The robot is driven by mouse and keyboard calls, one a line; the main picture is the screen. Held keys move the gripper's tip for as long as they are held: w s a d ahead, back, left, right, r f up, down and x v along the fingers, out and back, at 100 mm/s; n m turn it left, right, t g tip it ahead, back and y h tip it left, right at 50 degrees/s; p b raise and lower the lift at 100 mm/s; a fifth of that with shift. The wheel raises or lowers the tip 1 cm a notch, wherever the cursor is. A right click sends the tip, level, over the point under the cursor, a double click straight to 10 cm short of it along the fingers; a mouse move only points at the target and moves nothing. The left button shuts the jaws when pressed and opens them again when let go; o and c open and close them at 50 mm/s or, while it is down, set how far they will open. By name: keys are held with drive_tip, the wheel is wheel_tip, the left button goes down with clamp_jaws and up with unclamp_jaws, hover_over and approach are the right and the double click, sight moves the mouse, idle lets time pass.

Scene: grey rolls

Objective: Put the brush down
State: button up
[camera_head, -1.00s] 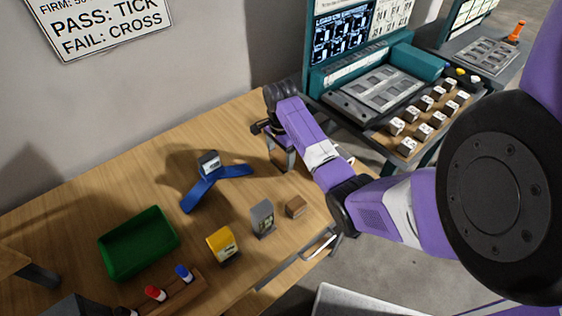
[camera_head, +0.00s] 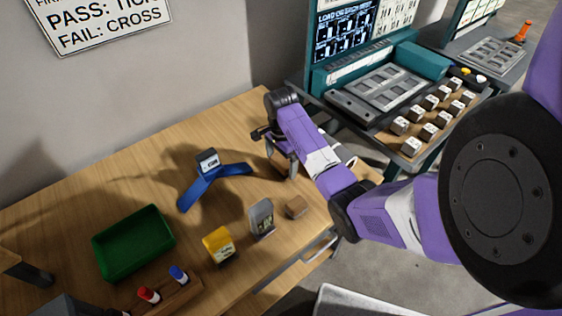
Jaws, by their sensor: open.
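I cannot make out a brush for sure in the head view. My gripper (camera_head: 281,154) is open, with its fingers pointing down over the right part of the wooden table (camera_head: 110,185). Its grey finger shows, but the space between the fingers is dark and partly hidden by the hand. A small brown block (camera_head: 296,206) lies on the table just in front of the gripper, apart from it. A grey upright holder (camera_head: 261,218) stands to the left of that block, and a yellow block (camera_head: 218,244) stands further left.
A blue angled stand (camera_head: 213,179) with a small labelled block is left of my gripper. A green tray (camera_head: 134,241) and a rack with red and blue markers (camera_head: 165,296) sit at the front left. A teal machine (camera_head: 425,60) with several cubes stands beyond the table's right edge.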

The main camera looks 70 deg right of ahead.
sight(281, 161)
drive_tip(key=shift+f+b, duration=0.35)
drive_tip(key=shift+b, duration=0.05)
wheel_tip(281, 161, up, 8)
drive_tip(key=shift+w+d+r+p, duration=0.1)
drive_tip(key=shift+p, duration=0.25)
